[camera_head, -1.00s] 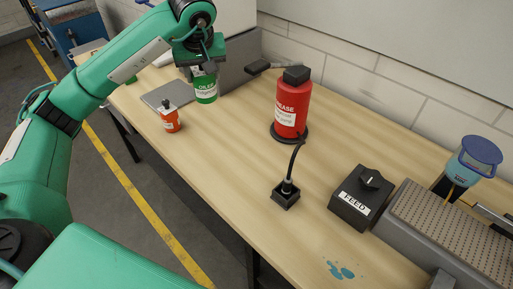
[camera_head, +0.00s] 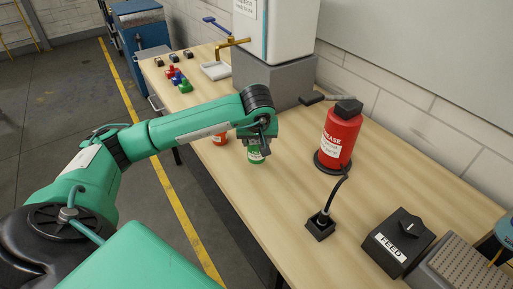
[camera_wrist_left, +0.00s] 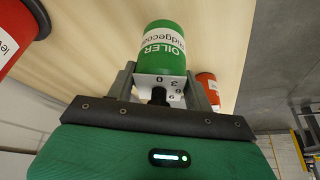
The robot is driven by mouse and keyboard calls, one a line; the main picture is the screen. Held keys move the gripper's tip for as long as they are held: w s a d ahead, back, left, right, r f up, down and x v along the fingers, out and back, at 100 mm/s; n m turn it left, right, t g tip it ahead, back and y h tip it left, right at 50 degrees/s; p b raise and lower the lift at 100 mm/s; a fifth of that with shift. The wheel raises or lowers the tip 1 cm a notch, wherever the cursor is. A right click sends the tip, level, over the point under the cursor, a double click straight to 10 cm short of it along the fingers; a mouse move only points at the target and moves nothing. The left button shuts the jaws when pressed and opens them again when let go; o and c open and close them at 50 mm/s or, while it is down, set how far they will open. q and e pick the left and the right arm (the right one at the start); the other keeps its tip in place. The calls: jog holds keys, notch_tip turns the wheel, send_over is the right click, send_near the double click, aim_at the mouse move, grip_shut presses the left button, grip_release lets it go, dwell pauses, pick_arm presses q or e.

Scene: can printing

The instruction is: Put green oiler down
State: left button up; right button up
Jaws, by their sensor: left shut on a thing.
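The green oiler (camera_head: 256,156) with a white label is over the wooden table, right of the smaller orange-red oiler (camera_head: 220,138). My left gripper (camera_head: 258,138) is shut on the green oiler from above. In the left wrist view, the green oiler (camera_wrist_left: 165,45) sits upright between the fingers of my left gripper (camera_wrist_left: 160,85), with its black top and a white numbered part near them. I cannot tell whether its base touches the table. The orange-red oiler (camera_wrist_left: 208,88) is partly hidden behind a finger. My right gripper is not in view.
The red grease can (camera_head: 340,138) stands on a dark round base to the right. A black socket (camera_head: 321,226) with a cable and the FEED box (camera_head: 398,243) are nearer. A grey block (camera_head: 272,82) bears a white machine (camera_head: 275,35) behind. Bare table (camera_head: 275,195) lies in front of the oiler.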

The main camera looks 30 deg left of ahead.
aim_at(256, 150)
pick_arm(q)
notch_tip(256, 150, down, 4)
jog(key=shift+r+p, duration=0.2)
jog(key=shift+p, duration=0.15)
jog(key=shift+f, duration=0.1)
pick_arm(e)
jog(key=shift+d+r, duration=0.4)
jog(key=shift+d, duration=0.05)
pick_arm(q)
jog(key=shift+f, duration=0.15)
jog(key=o, duration=1.2)
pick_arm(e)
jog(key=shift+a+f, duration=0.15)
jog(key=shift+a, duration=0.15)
